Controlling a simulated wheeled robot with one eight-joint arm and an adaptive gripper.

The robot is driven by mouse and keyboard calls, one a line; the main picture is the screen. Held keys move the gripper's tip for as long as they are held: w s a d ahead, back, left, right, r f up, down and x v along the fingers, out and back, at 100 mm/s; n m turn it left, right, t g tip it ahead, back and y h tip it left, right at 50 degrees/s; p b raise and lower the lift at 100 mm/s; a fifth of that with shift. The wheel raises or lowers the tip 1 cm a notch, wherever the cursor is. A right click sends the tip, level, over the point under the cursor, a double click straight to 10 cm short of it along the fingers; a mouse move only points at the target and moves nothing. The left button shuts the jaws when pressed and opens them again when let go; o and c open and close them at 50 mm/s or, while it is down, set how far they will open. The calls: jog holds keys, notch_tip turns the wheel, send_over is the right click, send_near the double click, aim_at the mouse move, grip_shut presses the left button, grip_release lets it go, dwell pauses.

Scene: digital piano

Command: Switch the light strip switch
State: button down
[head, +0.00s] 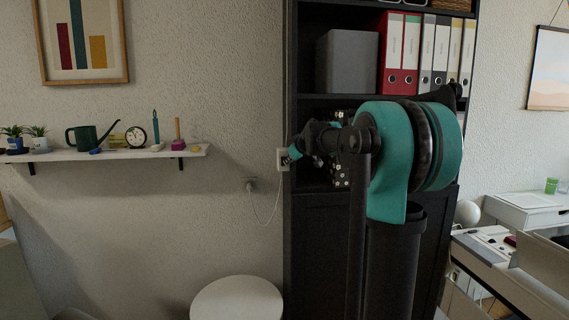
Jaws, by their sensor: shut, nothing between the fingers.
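A small white switch box (281,164) is fixed at the left edge of the dark bookcase, beside the textured wall. A thin white cable hangs from it to a wall outlet (250,184). My gripper (291,155) points left, with its tip in front of the switch box and hiding part of it. The fingers look shut, and nothing shows between them. I cannot tell whether the tip touches the switch or which way the switch is set. No light strip can be made out.
The dark bookcase (297,240) holds binders (411,50) and a grey box (347,62). A wall shelf (105,154) on the left carries a watering can (88,137), plants and a clock (135,136). A round white stool (237,300) stands below. Desks are at right.

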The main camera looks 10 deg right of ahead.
jog(key=shift+s, duration=0.1)
jog(key=shift+s+f, duration=0.2)
jog(key=shift+s, duration=0.65)
jog(key=shift+s+f, duration=0.25)
jog(key=shift+s, duration=1)
jog(key=shift+s+f, duration=0.2)
jog(key=shift+s, duration=1.05)
